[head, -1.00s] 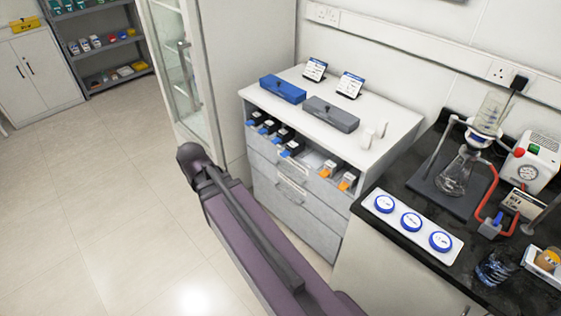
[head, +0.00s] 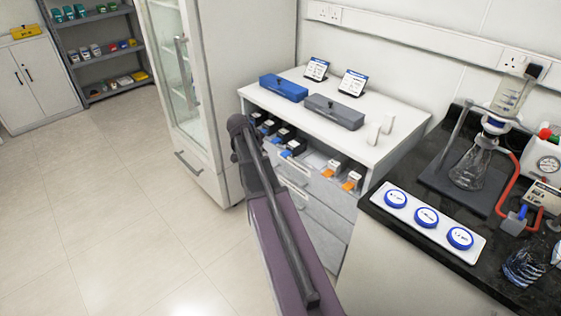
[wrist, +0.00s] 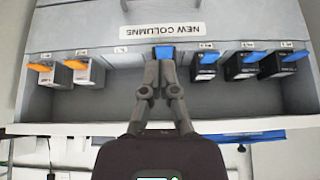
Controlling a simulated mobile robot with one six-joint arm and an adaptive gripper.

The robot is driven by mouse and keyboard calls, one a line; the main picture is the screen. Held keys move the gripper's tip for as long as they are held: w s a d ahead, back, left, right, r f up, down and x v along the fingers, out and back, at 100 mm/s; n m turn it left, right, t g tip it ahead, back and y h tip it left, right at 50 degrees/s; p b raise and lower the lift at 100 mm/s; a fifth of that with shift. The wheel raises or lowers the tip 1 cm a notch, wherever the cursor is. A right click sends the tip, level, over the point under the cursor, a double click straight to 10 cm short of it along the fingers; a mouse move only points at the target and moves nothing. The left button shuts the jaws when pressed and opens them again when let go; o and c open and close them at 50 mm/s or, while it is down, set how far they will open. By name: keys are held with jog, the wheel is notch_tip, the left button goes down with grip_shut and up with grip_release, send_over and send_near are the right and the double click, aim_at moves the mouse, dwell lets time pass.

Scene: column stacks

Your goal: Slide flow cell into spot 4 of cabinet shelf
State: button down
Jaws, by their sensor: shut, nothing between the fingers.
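The cabinet shelf (head: 330,158) is an open bay under a white top; in the upside-down wrist view its label reads "NEW COLUMNS" (wrist: 162,31). In the wrist view my gripper (wrist: 159,64) is shut and empty, its fingertips at a unit with a blue end (wrist: 165,52). I cannot tell whether they touch it. The fingers hide most of that unit. Three black units with blue tabs (wrist: 246,64) stand to its right, and two white units with orange tabs (wrist: 83,68) to its left. An empty spot (wrist: 120,75) lies between. Spot numbers are too small to read.
A blue box (head: 283,88), a grey box (head: 334,112) and two small signs stand on the cabinet top. A glass-door cabinet (head: 185,85) is close on the left. The bench on the right holds a white tray (head: 470,262) and glassware. The floor at left is clear.

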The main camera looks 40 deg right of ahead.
aim_at(284, 155)
jog(key=shift+f, duration=0.1)
dwell(0.3)
jog(key=d+f+b, duration=0.8)
jog(key=d, duration=0.1)
jog(key=shift+w+f+b, duration=0.15)
jog(key=shift+w+b, duration=0.15)
jog(key=shift+w, duration=0.05)
dwell(0.6)
jog(key=shift+w+d, duration=0.15)
jog(key=shift+d, duration=1.3)
jog(key=shift+a, duration=0.2)
